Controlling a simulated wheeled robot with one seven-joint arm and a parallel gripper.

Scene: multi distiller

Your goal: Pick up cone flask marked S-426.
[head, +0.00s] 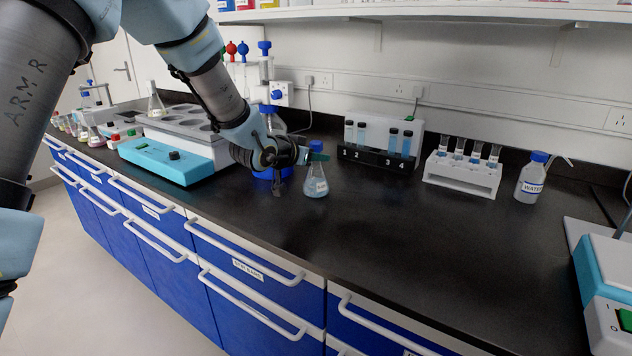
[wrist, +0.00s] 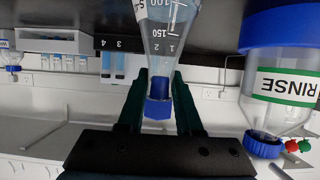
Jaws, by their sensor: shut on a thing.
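A clear cone flask (head: 316,184) with graduation marks, a white label and pale liquid stands upright on or just above the black bench in the head view. In the wrist view the flask (wrist: 163,38) appears upside down, with its blue stopper (wrist: 157,111) towards my gripper. The label is cut off at the top edge, so its full marking is not readable. My gripper (wrist: 159,88) is shut on the flask's neck, one dark green finger on each side. In the head view my gripper (head: 314,156) reaches in from the left at neck height.
A blue-capped RINSE bottle (wrist: 280,90) stands close beside the flask. The numbered black rack (head: 378,158) with vials and a white tube rack (head: 461,173) stand behind to the right. A WATER bottle (head: 531,178) is farther right. The bench front is clear.

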